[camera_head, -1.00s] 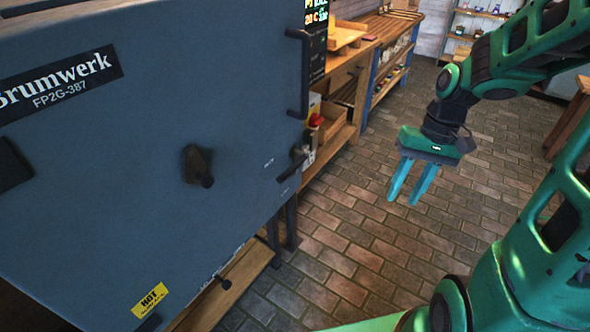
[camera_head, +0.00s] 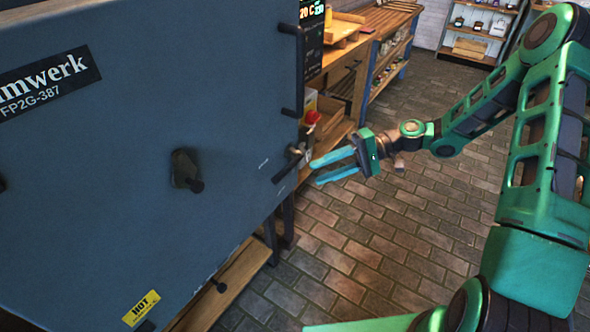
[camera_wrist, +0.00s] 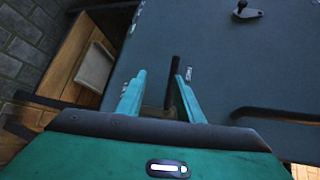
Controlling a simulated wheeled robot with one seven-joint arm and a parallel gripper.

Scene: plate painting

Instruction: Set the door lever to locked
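The grey-blue kiln door (camera_head: 110,190) fills the left of the head view. Its dark door lever (camera_head: 287,170) is at the door's right edge and slants down and left across the door face, between two small pale marks. My gripper (camera_head: 316,172) is just right of the lever, fingers open and pointing at it. In the wrist view, the lever (camera_wrist: 174,72) shows as a dark bar between or just beyond the open fingers (camera_wrist: 160,80). I cannot tell whether they touch it. The lever's lower part is partly hidden by the fingers.
A red button (camera_head: 312,117) and wooden shelving (camera_head: 340,130) are behind the lever. The brick floor (camera_head: 370,240) to the right is open.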

